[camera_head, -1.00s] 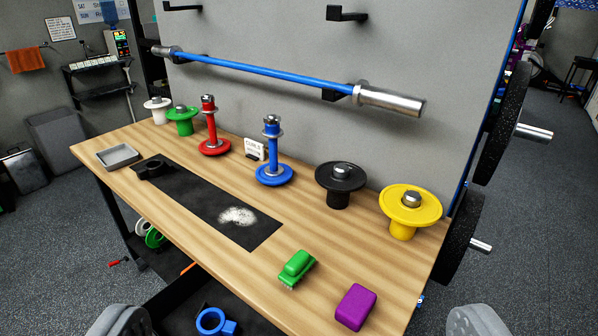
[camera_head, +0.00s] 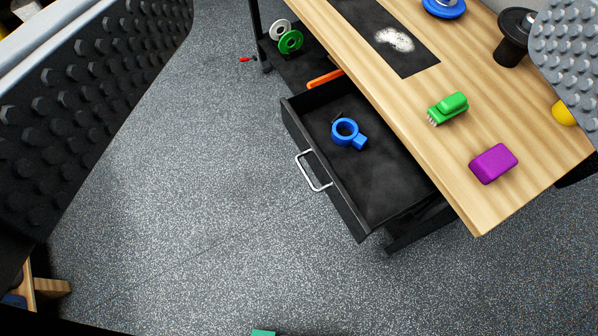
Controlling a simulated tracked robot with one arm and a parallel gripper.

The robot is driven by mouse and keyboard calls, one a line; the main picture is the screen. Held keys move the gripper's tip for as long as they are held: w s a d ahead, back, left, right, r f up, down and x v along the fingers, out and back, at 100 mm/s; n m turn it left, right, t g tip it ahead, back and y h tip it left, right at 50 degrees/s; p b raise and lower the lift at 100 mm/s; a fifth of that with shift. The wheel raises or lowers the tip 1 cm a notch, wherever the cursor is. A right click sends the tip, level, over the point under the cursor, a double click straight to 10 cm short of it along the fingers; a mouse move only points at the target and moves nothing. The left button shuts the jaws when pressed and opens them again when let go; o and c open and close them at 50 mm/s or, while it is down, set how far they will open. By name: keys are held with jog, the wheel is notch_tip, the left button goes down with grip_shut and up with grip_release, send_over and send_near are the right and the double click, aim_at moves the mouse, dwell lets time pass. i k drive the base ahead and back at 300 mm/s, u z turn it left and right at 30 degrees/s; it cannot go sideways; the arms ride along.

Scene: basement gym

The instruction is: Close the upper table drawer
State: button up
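The black table drawer (camera_head: 343,208) is pulled out from under the wooden table top (camera_head: 455,170). Its silver bar handle (camera_head: 313,171) is on the front panel, facing left toward the floor. A blue ring-shaped clamp (camera_head: 347,133) lies inside the drawer. My gripper (camera_head: 362,40) is open, with one textured finger large at the upper left and the other at the upper right. Nothing is between the fingers at close range, and neither visibly touches the drawer or handle.
On the table are a green brush (camera_head: 448,108), a purple block (camera_head: 494,163), a black mat (camera_head: 408,60) with white powder, and a black weight holder (camera_head: 512,35). A lower shelf with small plates (camera_head: 291,41) is behind the drawer. The speckled floor (camera_head: 190,200) left of the drawer is clear.

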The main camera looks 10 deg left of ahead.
aim_at(371, 188)
jog(key=u, duration=1.4)
jog(key=k, duration=1.3)
jog(key=z, duration=0.85)
jog(key=i, duration=1)
